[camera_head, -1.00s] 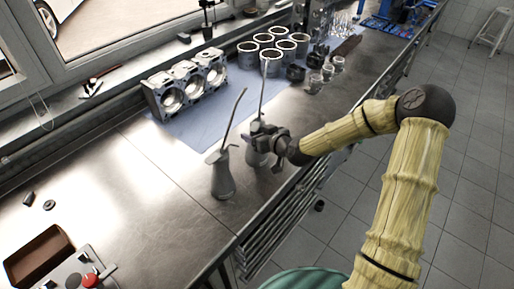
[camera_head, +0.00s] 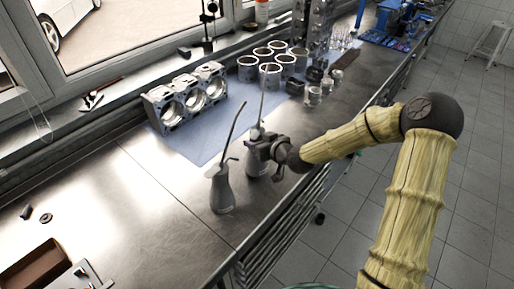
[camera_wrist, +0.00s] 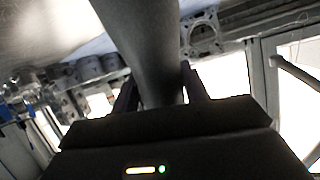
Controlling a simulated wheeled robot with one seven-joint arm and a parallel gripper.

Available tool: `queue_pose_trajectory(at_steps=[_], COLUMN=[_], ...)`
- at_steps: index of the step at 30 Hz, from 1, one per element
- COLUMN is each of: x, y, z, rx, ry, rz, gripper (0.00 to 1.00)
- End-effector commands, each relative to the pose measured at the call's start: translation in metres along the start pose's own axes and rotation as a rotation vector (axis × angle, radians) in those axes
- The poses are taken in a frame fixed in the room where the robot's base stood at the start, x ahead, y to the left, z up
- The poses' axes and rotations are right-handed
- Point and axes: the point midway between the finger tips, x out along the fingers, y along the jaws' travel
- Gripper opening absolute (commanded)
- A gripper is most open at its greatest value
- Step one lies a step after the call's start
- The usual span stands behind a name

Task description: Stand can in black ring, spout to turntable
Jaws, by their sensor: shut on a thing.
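Two grey cans with long thin spouts are at the bench's front edge. My gripper (camera_head: 264,147) is shut on the farther can (camera_head: 255,165), around its upper part. That can looks upright, its spout rising; I cannot tell whether its base touches the bench. In the wrist view its grey body (camera_wrist: 150,45) stands between the two fingers. The other can (camera_head: 222,192) stands just left and nearer, its spout leaning up to the right. A small dark ring (camera_head: 46,218) lies on the bench at far left. I cannot make out a turntable.
A brown tray (camera_head: 36,266) and part of a control box (camera_head: 82,275) are at lower left. An engine block (camera_head: 187,98) and several cylinder sleeves (camera_head: 247,68) stand on blue cloth behind. Glass jars (camera_head: 314,95) are to the right. The bench's left-middle is clear.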

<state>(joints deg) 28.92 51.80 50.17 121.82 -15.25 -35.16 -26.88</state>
Motion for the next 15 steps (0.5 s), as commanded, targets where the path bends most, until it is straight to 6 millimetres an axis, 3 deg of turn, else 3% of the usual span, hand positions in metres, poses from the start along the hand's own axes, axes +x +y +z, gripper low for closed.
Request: queue_pose_trajectory(at_steps=[9, 15], x=[-0.021, -0.028], y=[-0.005, -0.008], z=[-0.051, -0.070], rx=[-0.006, -0.003], ry=[0.007, 0.005], rz=[0.003, 0.001], gripper=[0.00, 0.00])
